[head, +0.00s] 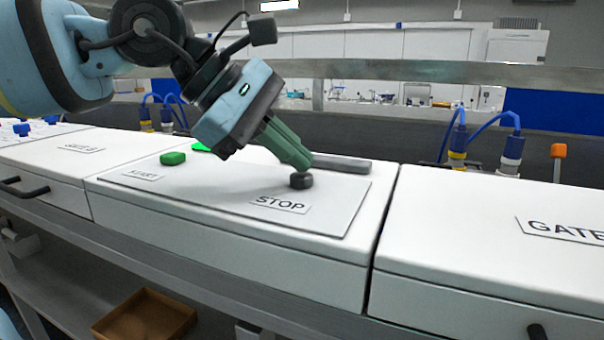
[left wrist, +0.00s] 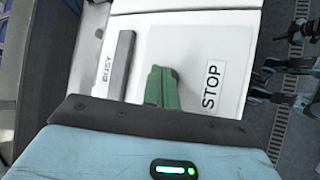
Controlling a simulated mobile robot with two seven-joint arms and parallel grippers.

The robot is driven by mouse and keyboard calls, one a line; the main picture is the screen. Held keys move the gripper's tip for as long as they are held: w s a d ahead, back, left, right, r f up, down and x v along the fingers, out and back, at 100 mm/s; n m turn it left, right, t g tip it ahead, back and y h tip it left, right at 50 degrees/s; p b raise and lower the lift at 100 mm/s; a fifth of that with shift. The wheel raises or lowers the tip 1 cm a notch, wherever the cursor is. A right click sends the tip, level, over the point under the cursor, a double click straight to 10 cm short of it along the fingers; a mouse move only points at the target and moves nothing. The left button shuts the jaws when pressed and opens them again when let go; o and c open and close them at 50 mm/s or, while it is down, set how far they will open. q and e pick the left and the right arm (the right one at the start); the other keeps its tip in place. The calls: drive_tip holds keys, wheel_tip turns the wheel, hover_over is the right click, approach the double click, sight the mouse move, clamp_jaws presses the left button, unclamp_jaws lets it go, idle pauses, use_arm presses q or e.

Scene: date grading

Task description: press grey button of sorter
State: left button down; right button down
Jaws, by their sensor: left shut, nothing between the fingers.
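The dark grey round button (head: 301,181) stands on the white panel (head: 240,210) of the sorter, just behind the STOP label (head: 280,204). My left gripper (head: 306,166) is shut and empty, its green fingers slanting down to the right. Its fingertips are right at the top of the button in the head view; I cannot tell whether they touch it. In the left wrist view the shut fingers (left wrist: 162,88) lie between the STOP label (left wrist: 213,86) and a grey bar marked BUSY (left wrist: 124,62). The button is largely hidden there. My right gripper is not in view.
A green button (head: 172,158) stands by the START label (head: 143,175) to the left. The grey bar (head: 341,164) lies behind the grey button. Further right are a GATE label (head: 567,230) and an orange-topped post (head: 558,151). A brown tray (head: 145,316) sits below.

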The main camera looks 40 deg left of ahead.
sight(292, 174)
use_arm(q)
drive_tip(key=shift+f, duration=0.35)
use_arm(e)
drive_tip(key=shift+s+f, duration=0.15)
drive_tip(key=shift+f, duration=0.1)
use_arm(q)
drive_tip(key=shift+r, duration=0.1)
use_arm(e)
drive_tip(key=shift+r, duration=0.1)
use_arm(q)
drive_tip(key=shift+r, duration=0.8)
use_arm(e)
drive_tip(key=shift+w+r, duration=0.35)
